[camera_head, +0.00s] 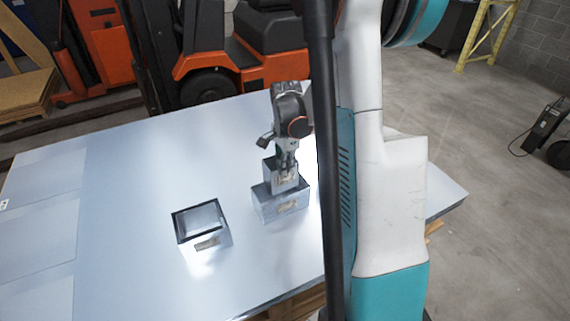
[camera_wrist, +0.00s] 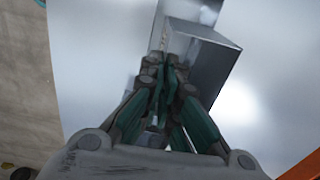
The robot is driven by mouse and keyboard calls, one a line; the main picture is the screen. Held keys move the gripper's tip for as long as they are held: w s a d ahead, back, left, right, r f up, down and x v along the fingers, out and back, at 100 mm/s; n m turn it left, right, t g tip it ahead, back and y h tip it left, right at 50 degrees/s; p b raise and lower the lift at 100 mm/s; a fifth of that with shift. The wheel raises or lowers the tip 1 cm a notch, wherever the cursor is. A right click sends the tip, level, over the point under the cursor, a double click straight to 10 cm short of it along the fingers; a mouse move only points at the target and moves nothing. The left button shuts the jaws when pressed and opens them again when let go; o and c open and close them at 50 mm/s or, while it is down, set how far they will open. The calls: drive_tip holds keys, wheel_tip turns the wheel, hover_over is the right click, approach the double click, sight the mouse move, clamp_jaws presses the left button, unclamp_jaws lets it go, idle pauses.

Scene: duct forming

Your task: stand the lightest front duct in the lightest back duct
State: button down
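A small grey metal duct (camera_head: 284,183) with a tan label stands upright at the mouth of a wider grey duct (camera_head: 281,208), which also has a label. The small duct's lower end is hidden, so how deep it sits is unclear. My gripper (camera_head: 288,163) points down at the small duct's rim, its fingers closed on the wall. In the wrist view, my gripper's fingertips (camera_wrist: 168,72) are close together, beside a shiny metal duct (camera_wrist: 205,55). Another open square duct (camera_head: 205,244), dark-rimmed and labelled, stands apart to the left.
The ducts stand on a broad, shiny metal-topped table (camera_head: 125,200) with clear room at left and around the separate duct. Orange forklifts (camera_head: 225,60) stand behind it. My arm hides part of the table's right side.

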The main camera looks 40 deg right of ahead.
sight(285, 181)
drive_tip(key=shift+f+b, duration=2.85)
drive_tip(key=shift+f, duration=0.9)
drive_tip(key=c, duration=1.7)
unclamp_jaws()
drive_tip(key=shift+r, duration=0.1)
drive_tip(key=shift+r+p, duration=2.3)
drive_tip(key=shift+r, duration=1.2)
